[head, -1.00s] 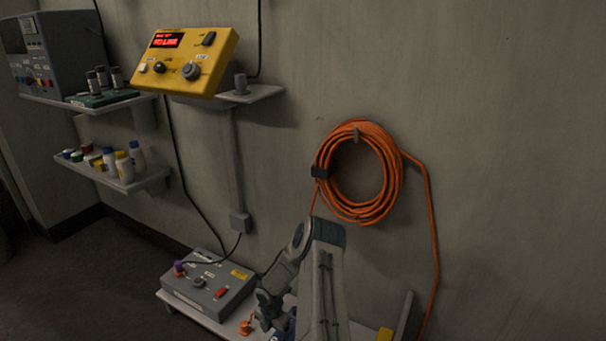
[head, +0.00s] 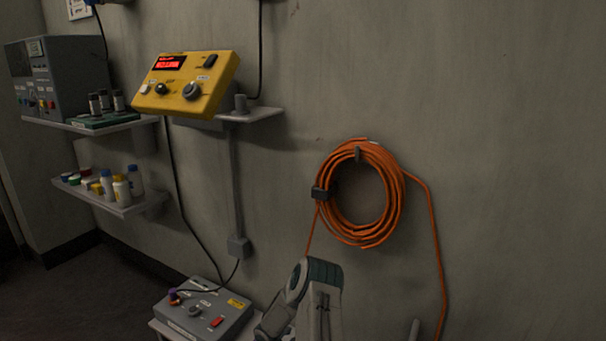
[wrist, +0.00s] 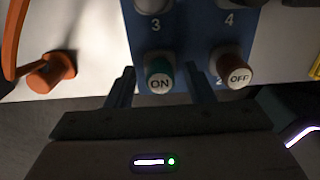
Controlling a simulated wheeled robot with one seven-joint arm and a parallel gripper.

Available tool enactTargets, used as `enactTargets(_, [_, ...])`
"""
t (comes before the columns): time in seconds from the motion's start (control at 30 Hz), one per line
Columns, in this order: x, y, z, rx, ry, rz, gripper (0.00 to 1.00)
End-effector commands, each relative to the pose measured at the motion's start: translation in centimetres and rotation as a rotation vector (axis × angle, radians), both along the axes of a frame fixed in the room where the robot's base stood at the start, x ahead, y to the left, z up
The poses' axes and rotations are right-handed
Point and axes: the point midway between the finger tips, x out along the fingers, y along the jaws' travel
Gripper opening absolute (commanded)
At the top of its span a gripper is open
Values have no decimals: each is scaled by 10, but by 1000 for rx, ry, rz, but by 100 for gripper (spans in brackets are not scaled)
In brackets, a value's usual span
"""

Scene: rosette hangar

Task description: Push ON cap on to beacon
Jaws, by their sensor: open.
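In the wrist view, the ON cap (wrist: 160,78) has a pale face lettered ON and a green side. It is at the near edge of a blue board (wrist: 191,38). My gripper (wrist: 159,84) is open, with one finger on each side of the ON cap. I cannot tell whether the fingers touch it. The OFF cap (wrist: 236,74), pale with a reddish-brown side, is just right of the right finger. I cannot make out which thing is the beacon. In the head view, my gripper is below the frame.
An orange fitting (wrist: 52,72) is left of the blue board. In the head view, a grey control box (head: 203,308) sits low, left of my arm. A yellow control box (head: 187,84), shelves with small bottles (head: 121,188) and an orange cable coil (head: 360,194) are along the wall.

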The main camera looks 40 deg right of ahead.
Motion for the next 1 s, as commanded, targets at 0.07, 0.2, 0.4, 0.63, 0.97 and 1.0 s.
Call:
enactTargets(0.07, [0, 0, 0, 0, 0, 0, 48])
enactTargets(0.2, [0, 0, 0, 0, 0, 0, 48])
enactTargets(0.4, [0, 0, 0, 0, 0, 0, 48])
enactTargets(0.63, [0, 0, -1, 0, 0, 1, 48])
enactTargets(0.97, [0, 0, 0, 0, 0, 0, 20])
enactTargets(1.0, [0, 0, 0, 0, 0, 0, 9])
